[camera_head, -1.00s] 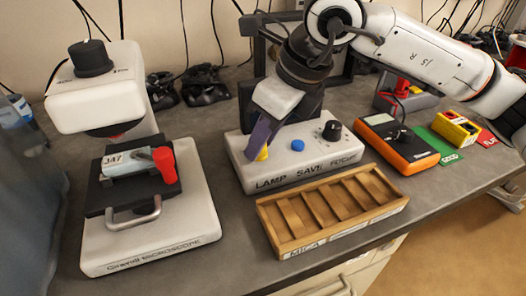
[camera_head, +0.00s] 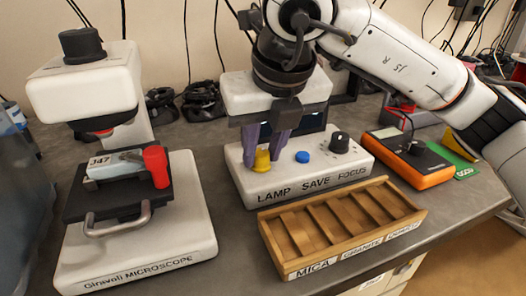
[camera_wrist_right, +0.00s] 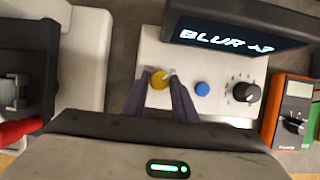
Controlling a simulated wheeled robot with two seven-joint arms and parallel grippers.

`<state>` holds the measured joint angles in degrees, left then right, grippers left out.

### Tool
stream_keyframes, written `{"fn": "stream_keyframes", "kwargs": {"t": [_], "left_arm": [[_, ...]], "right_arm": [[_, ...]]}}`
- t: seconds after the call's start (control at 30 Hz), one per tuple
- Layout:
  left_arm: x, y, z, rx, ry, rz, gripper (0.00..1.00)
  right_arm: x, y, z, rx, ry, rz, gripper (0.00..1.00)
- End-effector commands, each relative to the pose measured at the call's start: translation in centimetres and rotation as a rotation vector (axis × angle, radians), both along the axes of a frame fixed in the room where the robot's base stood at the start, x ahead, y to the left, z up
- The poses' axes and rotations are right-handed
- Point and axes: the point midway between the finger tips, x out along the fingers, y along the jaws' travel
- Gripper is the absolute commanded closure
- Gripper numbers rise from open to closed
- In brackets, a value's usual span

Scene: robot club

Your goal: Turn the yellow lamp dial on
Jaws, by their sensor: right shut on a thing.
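The yellow lamp dial (camera_head: 262,160) sits on the white control box (camera_head: 325,175), above the word LAMP. In the right wrist view the dial (camera_wrist_right: 160,79) shows between my fingertips, with a pale pointer mark toward its upper right. My right gripper (camera_head: 265,155) points down over the box, its purple fingers on either side of the dial and shut on it. The right wrist view shows the gripper (camera_wrist_right: 161,80) from above. A dark screen (camera_wrist_right: 238,34) behind the box reads "BLUR" with further marks. My left gripper is in neither view.
A blue button (camera_head: 302,157) and a black focus knob (camera_head: 340,141) are right of the dial. A wooden sorting tray (camera_head: 345,225) stands in front. The microscope (camera_head: 135,245) is at left, an orange meter (camera_head: 412,158) at right.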

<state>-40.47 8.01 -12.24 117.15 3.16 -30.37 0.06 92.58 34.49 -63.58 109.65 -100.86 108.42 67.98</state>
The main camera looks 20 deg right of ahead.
Motion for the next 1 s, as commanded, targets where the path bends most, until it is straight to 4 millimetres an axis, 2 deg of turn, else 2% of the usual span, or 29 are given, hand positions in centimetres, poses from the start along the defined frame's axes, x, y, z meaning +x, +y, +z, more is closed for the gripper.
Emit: {"fn": "stream_keyframes", "kwargs": {"t": [0.43, 0.47, 0.57, 0.87, 1.0], "left_arm": [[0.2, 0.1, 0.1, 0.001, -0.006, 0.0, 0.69], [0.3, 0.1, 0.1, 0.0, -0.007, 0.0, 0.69], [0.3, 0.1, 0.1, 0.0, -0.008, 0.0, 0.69], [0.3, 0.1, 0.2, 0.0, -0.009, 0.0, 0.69], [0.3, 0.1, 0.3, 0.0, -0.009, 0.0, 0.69]], "right_arm": [[0.1, 0.0, 0.1, 0.001, -0.002, -0.014, 0.97], [0.1, 0.0, 0.1, 0.001, -0.002, -0.014, 0.73], [0.0, 0.0, 0.1, 0.001, -0.001, -0.013, 0.56], [0.0, 0.0, 0.1, 0.001, -0.001, -0.011, 0.56], [-0.5, 0.0, 1.4, 0.002, -0.003, -0.01, 0.56]]}}
